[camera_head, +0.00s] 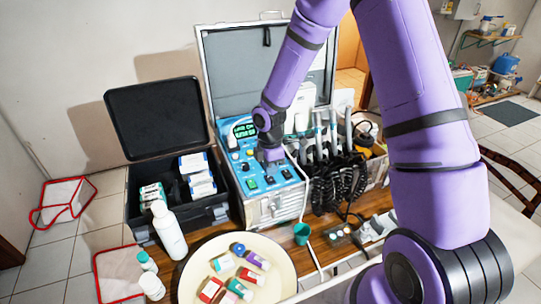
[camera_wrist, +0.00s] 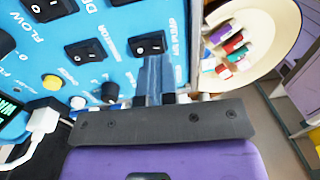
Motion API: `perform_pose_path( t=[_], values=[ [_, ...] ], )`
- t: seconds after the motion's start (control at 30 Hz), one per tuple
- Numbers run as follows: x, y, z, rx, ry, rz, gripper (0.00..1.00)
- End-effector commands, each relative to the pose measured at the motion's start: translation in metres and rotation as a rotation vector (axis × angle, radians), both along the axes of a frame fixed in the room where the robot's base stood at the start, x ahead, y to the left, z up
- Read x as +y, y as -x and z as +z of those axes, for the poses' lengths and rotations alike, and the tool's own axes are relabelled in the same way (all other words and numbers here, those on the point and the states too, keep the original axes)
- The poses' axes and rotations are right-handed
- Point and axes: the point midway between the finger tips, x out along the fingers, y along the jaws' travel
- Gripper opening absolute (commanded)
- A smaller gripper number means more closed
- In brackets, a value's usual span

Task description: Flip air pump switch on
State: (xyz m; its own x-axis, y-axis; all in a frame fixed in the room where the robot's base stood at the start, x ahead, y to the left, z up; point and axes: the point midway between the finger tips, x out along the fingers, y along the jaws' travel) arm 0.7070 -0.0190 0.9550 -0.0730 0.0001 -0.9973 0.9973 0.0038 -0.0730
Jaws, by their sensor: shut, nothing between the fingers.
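The blue control panel (camera_head: 241,169) is the front of the open dental case.
Another black rocker (camera_wrist: 88,50) and a yellow knob (camera_wrist: 52,82) are near my fingers. Dental handpieces with coiled hoses (camera_head: 335,170) hang right of the panel. A cream tray (camera_head: 190,286) of small bottles stands in front; an open black case (camera_head: 150,215) is at left.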

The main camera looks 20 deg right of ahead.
Motion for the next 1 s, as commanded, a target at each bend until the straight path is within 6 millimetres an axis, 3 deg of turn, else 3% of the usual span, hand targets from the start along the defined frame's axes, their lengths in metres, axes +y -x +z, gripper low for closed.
perform_pose_path(
  t=[0.27,1.0],
  values=[
    [0.000,0.002,-0.023,0.001,0.001,0.000,0.00],
    [0.000,0.003,-0.029,0.001,0.000,0.000,0.00]
  ],
)
